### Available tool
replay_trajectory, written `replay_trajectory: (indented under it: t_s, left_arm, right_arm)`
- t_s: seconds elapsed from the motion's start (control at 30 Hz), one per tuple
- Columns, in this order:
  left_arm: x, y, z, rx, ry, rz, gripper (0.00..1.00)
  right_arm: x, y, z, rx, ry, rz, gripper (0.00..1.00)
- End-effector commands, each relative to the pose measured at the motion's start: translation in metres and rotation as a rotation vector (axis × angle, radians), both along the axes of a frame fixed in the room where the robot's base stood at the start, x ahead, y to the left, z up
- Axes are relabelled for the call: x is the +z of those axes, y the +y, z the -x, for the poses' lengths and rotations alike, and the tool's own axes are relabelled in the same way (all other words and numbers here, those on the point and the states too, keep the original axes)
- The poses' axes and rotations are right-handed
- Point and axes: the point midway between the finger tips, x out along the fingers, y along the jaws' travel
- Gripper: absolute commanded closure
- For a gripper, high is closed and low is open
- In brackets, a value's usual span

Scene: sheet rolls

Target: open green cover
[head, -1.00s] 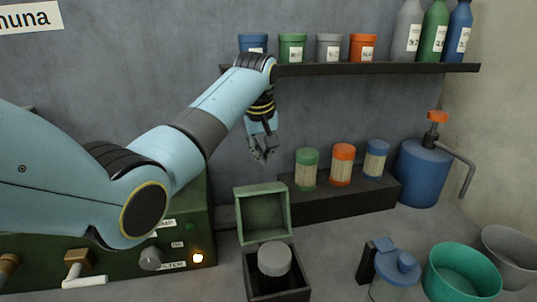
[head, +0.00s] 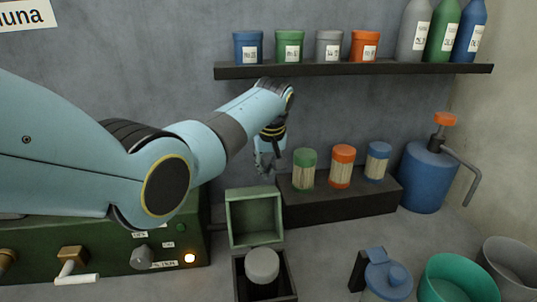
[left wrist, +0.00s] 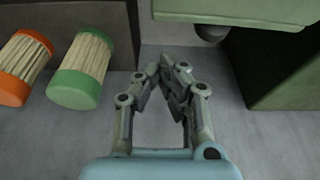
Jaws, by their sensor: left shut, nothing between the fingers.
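The green cover (head: 232,221) stands upright and open, like a shallow hollow lid, at the back edge of a dark box (head: 291,284). A grey round-topped object (head: 262,264) sits in the box. My left gripper (head: 266,168) is shut and empty, above and behind the cover, apart from it in the head view. In the left wrist view its fingertips (left wrist: 172,66) meet over bare counter, and a green edge, apparently the cover (left wrist: 240,12), crosses the top. My right gripper is out of view.
Jars with green (head: 305,157), orange (head: 343,153) and blue (head: 378,149) lids stand on a dark step (head: 340,205) right of the gripper. A shelf (head: 350,70) is above. A green control panel (head: 120,250) is at left.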

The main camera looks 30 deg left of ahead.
Motion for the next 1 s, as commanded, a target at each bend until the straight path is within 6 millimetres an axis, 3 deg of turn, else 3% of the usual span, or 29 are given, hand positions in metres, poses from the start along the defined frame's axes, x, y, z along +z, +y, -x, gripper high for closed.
replay_trajectory:
  t_s: [0.13,0.2,0.43,0.87,1.0]
  left_arm:
    - [-0.022,0.004,-0.004,0.0,0.001,0.0,1.0]
    - [-0.011,-0.004,0.004,-0.001,0.0,0.002,1.0]
    - [-0.002,-0.016,0.021,0.0,-0.002,0.001,1.0]
    - [-0.003,-0.019,0.025,0.001,-0.002,0.0,1.0]
    - [-0.003,-0.021,0.017,0.0,-0.017,-0.009,1.0]
  right_arm:
    - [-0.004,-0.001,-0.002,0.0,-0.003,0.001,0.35]
    - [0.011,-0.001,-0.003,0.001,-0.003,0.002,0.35]
    - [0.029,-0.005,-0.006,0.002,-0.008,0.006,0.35]
    - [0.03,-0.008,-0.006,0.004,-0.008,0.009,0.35]
    - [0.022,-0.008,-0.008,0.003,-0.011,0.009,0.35]
